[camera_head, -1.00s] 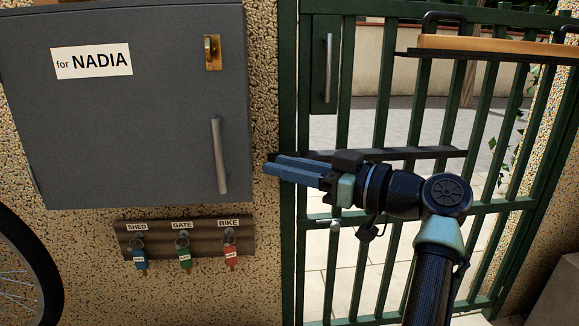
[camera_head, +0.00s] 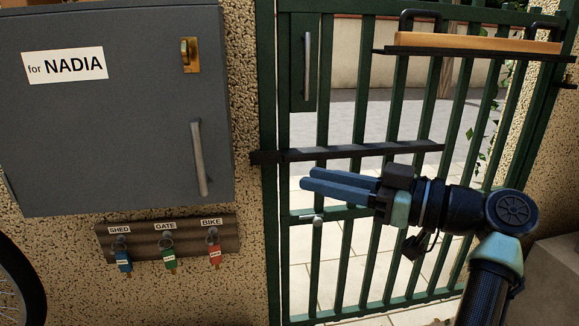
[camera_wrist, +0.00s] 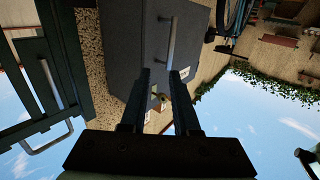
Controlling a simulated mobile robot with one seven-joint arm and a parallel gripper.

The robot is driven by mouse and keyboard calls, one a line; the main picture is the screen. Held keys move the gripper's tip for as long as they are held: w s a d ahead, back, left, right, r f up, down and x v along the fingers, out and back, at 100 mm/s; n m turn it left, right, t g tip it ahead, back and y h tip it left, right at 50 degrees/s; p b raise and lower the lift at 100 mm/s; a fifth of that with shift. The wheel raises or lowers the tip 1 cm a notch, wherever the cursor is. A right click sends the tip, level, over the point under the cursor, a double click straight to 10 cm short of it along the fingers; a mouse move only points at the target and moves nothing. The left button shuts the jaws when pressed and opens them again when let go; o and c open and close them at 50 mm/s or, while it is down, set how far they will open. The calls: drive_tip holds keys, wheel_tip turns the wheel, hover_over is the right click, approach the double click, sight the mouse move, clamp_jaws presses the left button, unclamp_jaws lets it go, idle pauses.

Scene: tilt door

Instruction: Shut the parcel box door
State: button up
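The grey parcel box (camera_head: 115,130) hangs on the wall at the left of the head view. Its front door has a "for NADIA" label (camera_head: 65,66), a brass latch (camera_head: 190,54) at upper right and an upright metal handle (camera_head: 199,158). The door looks flush or nearly so; I cannot tell whether a small gap is there. My gripper (camera_head: 306,180) is right of the box, in front of the green gate, its fingers pointing left, apart from the door. The wrist view shows its two fingers (camera_wrist: 160,72) parted and empty, with the box handle (camera_wrist: 172,42) beyond them.
The green barred gate (camera_head: 322,90) with a dark crossbar (camera_head: 360,151) stands behind my gripper. A key rack (camera_head: 170,240) with tagged keys is below the box. A bicycle wheel (camera_head: 30,265) is at lower left. A wooden-topped shelf (camera_head: 475,43) is on the gate.

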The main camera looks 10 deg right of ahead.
drive_tip(key=shift+v, duration=1.6)
drive_tip(key=w+a+r+m+t+h, duration=0.5)
drive_tip(key=a+r+m+t+h, duration=0.1)
drive_tip(key=a+h, duration=0.25)
drive_tip(key=s+a+r+m+t+h+p, duration=0.1)
drive_tip(key=s+a+r+m+t+h, duration=0.25)
drive_tip(key=s+r, duration=0.65)
drive_tip(key=s+a+r+m+t+h+p, duration=0.15)
drive_tip(key=s+a+r+t, duration=0.25)
drive_tip(key=s+r+t, duration=0.45)
wheel_tip(320, 180, up, 30)
drive_tip(key=n+g+p, duration=0.1)
drive_tip(key=p, duration=2.8)
drive_tip(key=shift+s+r+g, duration=0.2)
drive_tip(key=shift+s+g, duration=0.05)
drive_tip(key=shift+g, duration=0.15)
